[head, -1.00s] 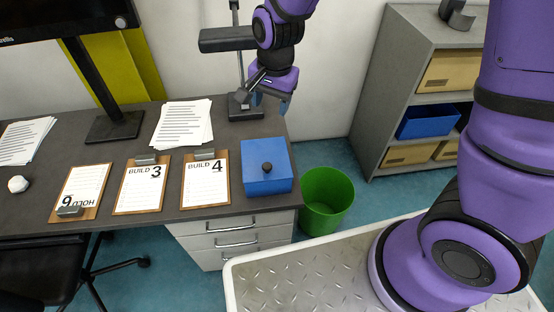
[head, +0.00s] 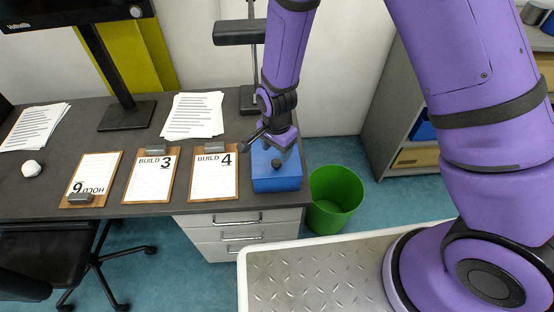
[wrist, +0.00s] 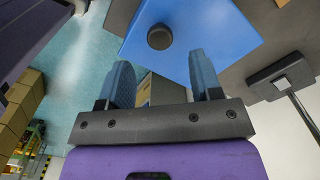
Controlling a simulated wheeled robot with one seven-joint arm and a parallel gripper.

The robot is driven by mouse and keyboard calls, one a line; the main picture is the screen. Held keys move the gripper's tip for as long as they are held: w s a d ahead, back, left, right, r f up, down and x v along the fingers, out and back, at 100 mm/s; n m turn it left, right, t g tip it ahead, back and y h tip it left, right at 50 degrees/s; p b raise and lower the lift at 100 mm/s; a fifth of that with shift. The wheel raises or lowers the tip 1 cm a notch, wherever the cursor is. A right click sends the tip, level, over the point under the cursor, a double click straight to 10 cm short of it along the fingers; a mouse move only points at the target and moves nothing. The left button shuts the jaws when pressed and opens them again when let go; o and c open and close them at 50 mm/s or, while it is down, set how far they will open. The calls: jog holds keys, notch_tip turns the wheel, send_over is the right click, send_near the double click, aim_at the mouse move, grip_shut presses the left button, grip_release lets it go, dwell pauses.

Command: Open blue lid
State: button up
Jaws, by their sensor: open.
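The blue box with its blue lid (head: 277,178) stands on the right end of the dark desk. The lid looks closed, and it has a round dark knob (head: 276,163) on top. My gripper (head: 277,150) is above the back part of the lid and hides some of it. In the wrist view the blue lid (wrist: 195,25) and its knob (wrist: 160,37) lie beyond the fingers. The two blue-grey fingers of my gripper (wrist: 163,80) are apart, with nothing held between them. The knob is not between the fingertips.
Clipboards (head: 214,178) lie left of the box, with paper stacks (head: 194,116) behind. A lamp or monitor stand (head: 250,98) stands close behind the box. A green bin (head: 333,198) is on the floor to the right, and a grey shelf (head: 385,130) is beyond it.

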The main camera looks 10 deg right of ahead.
aim_at(277, 162)
jog(key=shift+f, duration=2.7)
grip_shut()
